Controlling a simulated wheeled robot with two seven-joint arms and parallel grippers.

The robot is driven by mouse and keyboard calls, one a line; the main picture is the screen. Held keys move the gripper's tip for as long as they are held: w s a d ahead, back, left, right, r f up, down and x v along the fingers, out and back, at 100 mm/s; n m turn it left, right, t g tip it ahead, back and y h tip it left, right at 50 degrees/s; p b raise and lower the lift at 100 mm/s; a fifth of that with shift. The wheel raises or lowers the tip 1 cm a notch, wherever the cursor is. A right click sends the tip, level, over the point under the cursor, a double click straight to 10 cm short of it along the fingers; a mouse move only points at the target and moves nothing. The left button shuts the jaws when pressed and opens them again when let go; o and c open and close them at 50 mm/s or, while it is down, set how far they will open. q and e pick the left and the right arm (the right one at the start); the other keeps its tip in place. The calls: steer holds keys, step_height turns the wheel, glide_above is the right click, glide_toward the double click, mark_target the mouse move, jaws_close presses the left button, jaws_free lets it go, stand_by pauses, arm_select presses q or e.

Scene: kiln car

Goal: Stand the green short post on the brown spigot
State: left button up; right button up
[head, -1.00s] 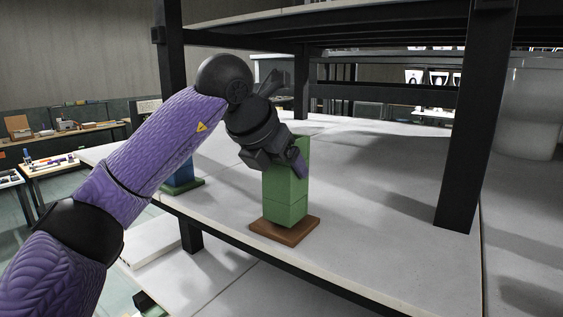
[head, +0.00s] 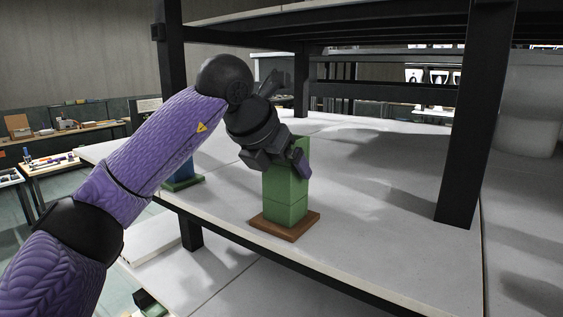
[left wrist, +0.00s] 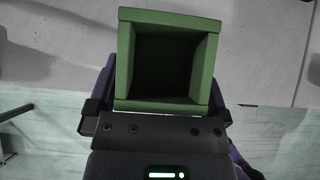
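The green short post (head: 285,200) stands upright on the brown spigot's square base (head: 286,228), near the shelf's front edge. The spigot's upright part is hidden. A seam runs across the post's lower part. My left gripper (head: 280,163) comes down at a slant around the post's upper part. Its purple fingers stand on both sides of the post and look slightly open. In the left wrist view the post (left wrist: 168,104) is seen end-on as a hollow square tube, dark inside, between the fingers. Contact at the finger faces is hard to see. My right gripper is not in view.
A blue post (head: 181,171) on a green base (head: 184,184) stands behind my left forearm. A black upright (head: 466,130) rises at the right of the pale shelf (head: 380,215), and a dark deck (head: 380,25) hangs above. The shelf right of the post is clear.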

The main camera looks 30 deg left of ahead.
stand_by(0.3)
arm_select(q)
steer(key=p+v, duration=0.2)
steer(key=v, duration=0.6)
stand_by(1.3)
steer(key=d+v, duration=0.1)
steer(key=v, duration=0.9)
steer(key=shift+a, duration=0.5)
